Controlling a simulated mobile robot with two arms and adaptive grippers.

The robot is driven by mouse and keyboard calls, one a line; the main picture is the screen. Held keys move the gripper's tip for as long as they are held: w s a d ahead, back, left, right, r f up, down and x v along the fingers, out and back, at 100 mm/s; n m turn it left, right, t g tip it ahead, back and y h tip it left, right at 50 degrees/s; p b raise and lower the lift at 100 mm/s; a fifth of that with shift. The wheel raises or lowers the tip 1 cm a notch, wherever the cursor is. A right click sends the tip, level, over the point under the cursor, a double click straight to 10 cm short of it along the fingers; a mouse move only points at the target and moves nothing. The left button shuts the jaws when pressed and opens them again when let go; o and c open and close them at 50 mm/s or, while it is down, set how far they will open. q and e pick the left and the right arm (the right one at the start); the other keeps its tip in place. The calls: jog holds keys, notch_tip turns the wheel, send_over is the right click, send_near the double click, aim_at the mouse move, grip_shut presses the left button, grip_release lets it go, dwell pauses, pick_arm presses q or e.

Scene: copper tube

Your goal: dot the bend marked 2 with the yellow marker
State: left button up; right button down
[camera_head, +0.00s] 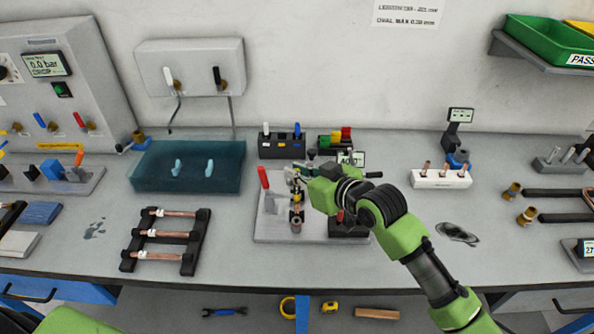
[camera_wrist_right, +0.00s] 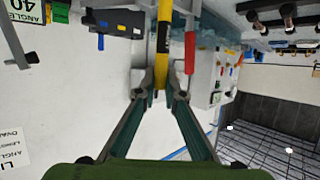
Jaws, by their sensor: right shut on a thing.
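My right gripper (camera_head: 300,180) reaches in over the fixture plate (camera_head: 270,230) in the middle of the bench. In the right wrist view its two fingers (camera_wrist_right: 160,88) are closed on the yellow marker (camera_wrist_right: 162,48). In the head view a small yellow part of the marker (camera_head: 297,197) shows below the gripper, above a brass-coloured round part (camera_head: 296,224) of the fixture. Copper tubes with white tags (camera_head: 165,234) lie across a black rack (camera_head: 191,260) at left. Their numbers are too small to read. I cannot tell which bend is marked 2. My left gripper is out of view.
A red-handled lever (camera_head: 264,178) stands beside the gripper. A teal tray (camera_head: 150,165) is at back left. A white block with copper pieces (camera_head: 425,180) stands to the right. The bench between rack and fixture is clear.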

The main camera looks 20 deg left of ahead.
jog(key=shift+f, duration=0.5)
dwell(0.8)
jog(key=shift+r, duration=0.15)
notch_tip(320, 180, up, 6)
jog(key=p, duration=0.5)
jog(key=shift+w, duration=0.1)
dwell(0.5)
